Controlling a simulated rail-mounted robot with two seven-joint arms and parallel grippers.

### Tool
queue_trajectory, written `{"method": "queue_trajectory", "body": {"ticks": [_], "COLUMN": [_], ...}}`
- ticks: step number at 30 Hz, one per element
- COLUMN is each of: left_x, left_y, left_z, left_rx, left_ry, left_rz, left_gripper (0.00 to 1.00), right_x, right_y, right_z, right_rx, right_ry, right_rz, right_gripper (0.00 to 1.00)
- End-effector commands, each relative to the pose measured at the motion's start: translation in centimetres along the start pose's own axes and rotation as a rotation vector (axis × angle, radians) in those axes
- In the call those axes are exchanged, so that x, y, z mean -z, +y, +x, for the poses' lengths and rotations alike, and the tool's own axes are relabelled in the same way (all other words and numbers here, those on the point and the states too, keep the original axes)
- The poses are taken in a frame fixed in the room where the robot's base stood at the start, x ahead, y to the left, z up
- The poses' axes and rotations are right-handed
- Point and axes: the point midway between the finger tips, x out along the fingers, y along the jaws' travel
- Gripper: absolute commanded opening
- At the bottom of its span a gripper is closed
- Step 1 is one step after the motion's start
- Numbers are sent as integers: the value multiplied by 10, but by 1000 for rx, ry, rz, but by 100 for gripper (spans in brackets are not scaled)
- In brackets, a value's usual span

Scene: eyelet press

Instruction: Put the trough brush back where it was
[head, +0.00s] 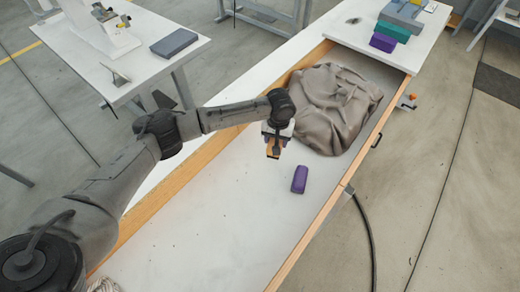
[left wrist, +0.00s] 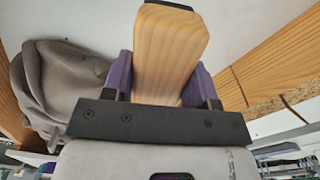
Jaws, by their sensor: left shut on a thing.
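My left gripper (head: 275,146) points down above the white trough floor. In the left wrist view its purple-padded fingers (left wrist: 165,88) are shut on a pale wooden piece, which looks like the handle of the trough brush (left wrist: 170,45). A small tan part of the brush (head: 272,153) shows under the gripper in the head view. Its bristles cannot be made out. My right gripper is not in view.
The long trough (head: 215,215) has wooden side walls. A crumpled grey-brown cloth heap (head: 335,100) lies in its far part; a purple block (head: 299,179) lies near the gripper. Coloured blocks (head: 390,30) stand on the white surface beyond. A side table (head: 150,70) stands left.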

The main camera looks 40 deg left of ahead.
Motion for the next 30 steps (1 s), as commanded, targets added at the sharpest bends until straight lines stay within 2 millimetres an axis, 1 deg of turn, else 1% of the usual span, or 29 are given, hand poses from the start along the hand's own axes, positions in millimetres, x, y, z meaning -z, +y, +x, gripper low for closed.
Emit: {"method": "queue_trajectory", "body": {"ticks": [1,6,12,17,19,27,30], "left_x": [1,5,7,7,7,6,7], "left_y": [-12,-40,-57,-60,-60,-60,-60], "left_z": [10,26,35,38,42,75,77], "left_rx": [3,1,-1,-1,-1,0,-1], "left_ry": [0,1,0,0,0,-1,0], "left_rz": [-3,-1,1,1,2,1,1], "left_gripper": [31,31,31,31,31,31,31], "right_x": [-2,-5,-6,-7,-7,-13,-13], "right_y": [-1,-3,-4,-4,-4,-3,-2], "right_z": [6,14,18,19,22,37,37], "right_rx": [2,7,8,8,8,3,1], "right_ry": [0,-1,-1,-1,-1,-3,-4], "right_rz": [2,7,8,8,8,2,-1], "right_gripper": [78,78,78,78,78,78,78]}}
